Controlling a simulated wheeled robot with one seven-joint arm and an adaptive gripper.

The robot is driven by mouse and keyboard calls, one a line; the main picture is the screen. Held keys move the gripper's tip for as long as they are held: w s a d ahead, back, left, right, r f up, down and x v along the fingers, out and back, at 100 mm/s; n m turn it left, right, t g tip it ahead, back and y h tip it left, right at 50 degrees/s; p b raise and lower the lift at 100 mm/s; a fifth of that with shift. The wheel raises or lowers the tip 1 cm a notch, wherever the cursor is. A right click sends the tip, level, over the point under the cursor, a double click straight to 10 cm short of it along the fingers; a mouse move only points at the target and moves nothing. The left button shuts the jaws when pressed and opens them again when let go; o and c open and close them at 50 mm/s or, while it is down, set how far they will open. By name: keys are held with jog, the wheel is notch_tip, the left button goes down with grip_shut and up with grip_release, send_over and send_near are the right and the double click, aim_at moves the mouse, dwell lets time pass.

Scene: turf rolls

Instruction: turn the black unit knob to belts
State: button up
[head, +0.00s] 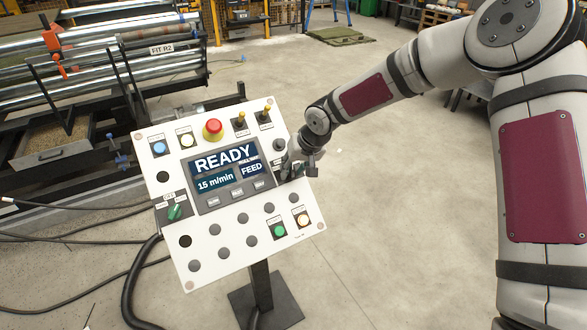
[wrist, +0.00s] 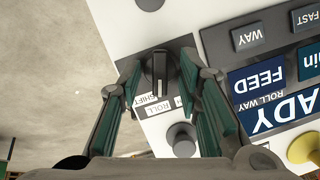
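A black knob (wrist: 160,72) sits on a dark plate at the edge of the white control panel, with a pale pointer line on it. Small labels reading ROLL and SHIFT lie beside it. In the wrist view my gripper (wrist: 162,62) has one finger on each side of the knob, with gaps showing; it looks open around it. In the head view my gripper (head: 290,168) is at the panel's right edge and hides the knob. The panel's screen (head: 225,172) reads READY, 15 m/min and FEED.
The tilted white panel (head: 200,250) stands on a black post. It carries a red emergency button (head: 213,129), a green selector (head: 175,212), toggles and several buttons. A grey round control (wrist: 182,140) is close to my right finger.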

grip_shut()
jog(key=shift+n, duration=0.3)
jog(key=n+h+b, duration=0.1)
jog(key=n+b, duration=0.1)
jog(key=n, duration=0.1)
jog(key=shift+s+a+f+b, duration=0.1)
jog(key=shift+f+b, duration=0.05)
jog(key=shift+b, duration=0.25)
jog(key=n+t+h+b, duration=0.1)
jog(key=n+b, duration=0.1)
jog(key=n, duration=0.1)
jog(key=shift+f+n+b, duration=0.1)
jog(key=shift+n+b, duration=0.2)
jog(key=shift+b, duration=0.1)
jog(key=n+t+b, duration=0.1)
jog(key=n+b, duration=0.3)
jog(key=shift+s+f+h+b, duration=0.1)
jog(key=shift+s+h+b, duration=0.05)
jog(key=shift+h+b, duration=0.15)
jog(key=n+t+b, duration=0.1)
jog(key=n+b, duration=0.2)
jog(key=shift+s+b, duration=0.1)
jog(key=shift+b, duration=0.2)
jog(key=shift+n, duration=0.3)
